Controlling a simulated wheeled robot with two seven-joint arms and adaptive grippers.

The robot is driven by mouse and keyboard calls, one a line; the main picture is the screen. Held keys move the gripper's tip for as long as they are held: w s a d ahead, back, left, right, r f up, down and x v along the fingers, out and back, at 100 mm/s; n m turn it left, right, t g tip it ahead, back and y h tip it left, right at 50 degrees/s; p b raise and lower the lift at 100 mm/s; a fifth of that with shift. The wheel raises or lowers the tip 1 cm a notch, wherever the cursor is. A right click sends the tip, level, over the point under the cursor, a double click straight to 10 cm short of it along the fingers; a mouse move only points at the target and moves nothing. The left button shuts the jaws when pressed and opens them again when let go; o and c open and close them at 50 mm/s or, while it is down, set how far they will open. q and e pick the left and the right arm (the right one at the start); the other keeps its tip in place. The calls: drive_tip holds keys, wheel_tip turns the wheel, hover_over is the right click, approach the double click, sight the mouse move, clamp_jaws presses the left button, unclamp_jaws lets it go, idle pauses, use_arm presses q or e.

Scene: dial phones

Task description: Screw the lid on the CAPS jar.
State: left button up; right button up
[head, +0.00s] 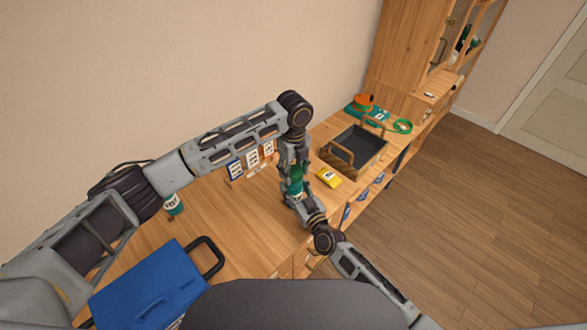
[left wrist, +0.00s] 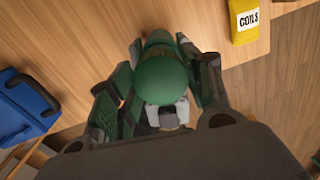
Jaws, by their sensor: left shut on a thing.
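A green lid (head: 295,172) is between the fingers of my left gripper (head: 294,165), which points down and is shut on it. In the left wrist view the round green lid (left wrist: 162,78) fills the middle, with dark finger pads of the gripper (left wrist: 155,85) on both sides. A jar (head: 297,195) shows partly right below the lid; its label cannot be read. Whether the lid touches the jar is hidden. My right gripper (head: 303,205) reaches in from the lower right beside the jar; its fingers are mostly hidden, so its grip cannot be told.
Cards in a wooden stand (head: 252,164) are behind. A yellow COILS box (head: 328,177) lies close on the right, beyond it a dark tray with wooden handles (head: 358,145). A blue case (head: 150,288) is front left, another teal jar (head: 173,205) farther back. The bench between is clear.

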sight(294, 191)
use_arm(q)
drive_tip(key=shift+f, duration=0.7)
drive_tip(key=shift+f, duration=0.55)
idle(0.8)
drive_tip(key=m, duration=0.4)
drive_tip(key=shift+m, duration=0.3)
drive_tip(key=m, duration=0.4)
drive_tip(key=shift+d, duration=0.1)
drive_tip(key=m, duration=0.8)
idle(0.4)
